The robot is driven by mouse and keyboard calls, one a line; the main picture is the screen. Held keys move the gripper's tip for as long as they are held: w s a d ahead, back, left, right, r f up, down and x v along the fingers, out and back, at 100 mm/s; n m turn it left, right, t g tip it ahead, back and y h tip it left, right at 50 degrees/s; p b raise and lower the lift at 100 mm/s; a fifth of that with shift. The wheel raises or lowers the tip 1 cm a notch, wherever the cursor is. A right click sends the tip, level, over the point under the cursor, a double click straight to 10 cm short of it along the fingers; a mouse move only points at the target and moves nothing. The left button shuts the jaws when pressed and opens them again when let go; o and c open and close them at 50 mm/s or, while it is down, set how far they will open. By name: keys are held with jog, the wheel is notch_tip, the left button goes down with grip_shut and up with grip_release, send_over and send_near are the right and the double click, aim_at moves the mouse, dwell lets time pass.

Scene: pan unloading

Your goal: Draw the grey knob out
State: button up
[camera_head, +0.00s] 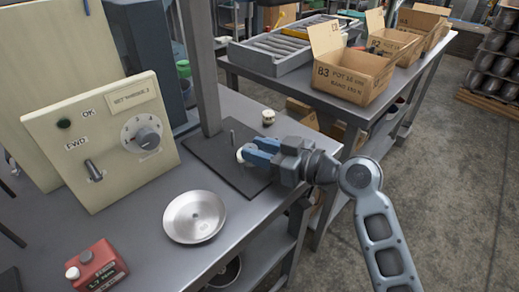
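A cream control panel (60,130) leans upright at the left of the bench. A round grey knob (147,138) sits at the centre of a marked dial on its right half. A dark grey lever-shaped handle (93,170) is lower left on the panel, near the FWD label. My gripper (246,154), with blue fingers pointing left, is over the dark plate, well to the right of the panel and apart from the knob. A small whitish round thing shows at its fingertips; whether it is held, and how far the fingers are apart, is unclear.
A shallow metal dish (194,217) lies in front of the panel. A red container (97,268) stands at the near left. A grey post (200,70) rises from the dark plate (205,153). A small cream-topped can (268,117) stands behind my gripper. Cardboard boxes (350,77) stand on the far bench.

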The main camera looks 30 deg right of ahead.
grip_shut()
jog(key=shift+r+p, duration=0.4)
jog(key=shift+r, duration=0.4)
dwell(0.5)
jog(key=shift+r+p, duration=0.8)
jog(key=shift+r, duration=0.4)
